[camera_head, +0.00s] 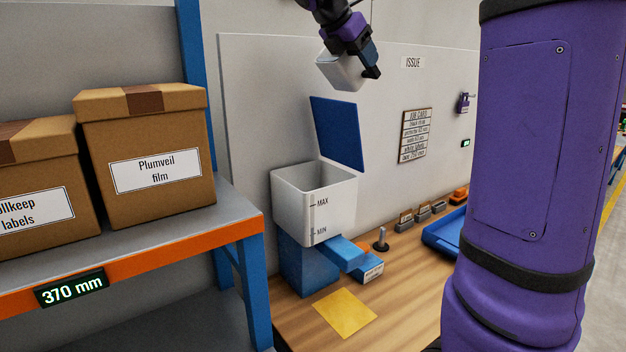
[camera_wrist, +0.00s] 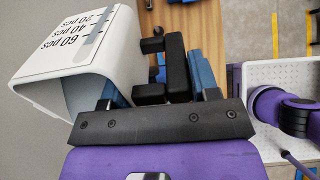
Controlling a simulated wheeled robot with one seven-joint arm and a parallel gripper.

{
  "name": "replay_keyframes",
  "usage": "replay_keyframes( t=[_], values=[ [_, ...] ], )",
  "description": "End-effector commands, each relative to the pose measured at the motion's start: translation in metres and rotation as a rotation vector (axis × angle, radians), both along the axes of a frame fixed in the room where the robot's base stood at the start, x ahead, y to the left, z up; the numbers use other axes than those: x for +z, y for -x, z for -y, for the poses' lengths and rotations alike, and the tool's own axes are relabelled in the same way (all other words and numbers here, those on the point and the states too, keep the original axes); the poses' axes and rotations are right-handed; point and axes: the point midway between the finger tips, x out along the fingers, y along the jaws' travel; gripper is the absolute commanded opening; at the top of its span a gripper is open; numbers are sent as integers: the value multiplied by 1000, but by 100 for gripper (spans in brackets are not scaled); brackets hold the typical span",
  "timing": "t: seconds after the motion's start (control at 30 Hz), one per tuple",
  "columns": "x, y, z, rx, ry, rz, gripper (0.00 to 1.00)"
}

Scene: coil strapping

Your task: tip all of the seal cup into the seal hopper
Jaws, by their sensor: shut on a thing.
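The seal cup (camera_head: 341,73) is white and hangs tilted, high above the seal hopper in the head view. My gripper (camera_head: 362,56) is shut on it. In the wrist view the seal cup (camera_wrist: 85,45) lies to the left of my gripper (camera_wrist: 163,80), with 20, 40 and 60 pcs marks on its side and its rim toward the lower left. Its contents are hidden. The seal hopper (camera_head: 331,214) is a white, open-topped bin with MAX and MIN marks. Its blue lid (camera_head: 337,133) stands raised behind it. The hopper's visible inner walls look bare; its floor is hidden.
A shelf (camera_head: 160,248) with two cardboard boxes (camera_head: 160,150) stands left of the hopper. A yellow sheet (camera_head: 344,313) lies on the wooden bench (camera_head: 395,290). A blue tray (camera_head: 445,230) and small holders stand farther right. A pale panel (camera_head: 270,90) rises behind the hopper.

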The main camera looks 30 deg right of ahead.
Motion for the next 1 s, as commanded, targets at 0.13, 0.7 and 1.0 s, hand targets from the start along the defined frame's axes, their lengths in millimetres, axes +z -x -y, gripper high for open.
replay_keyframes(
  t=[0.13, 0.7, 1.0],
  values=[
    [0, 0, -1, 1, 21, 4, 0],
    [-11, 0, -3, 1, 99, 6, 0],
    [-18, 0, -3, 0, 139, 6, 0]
  ],
)
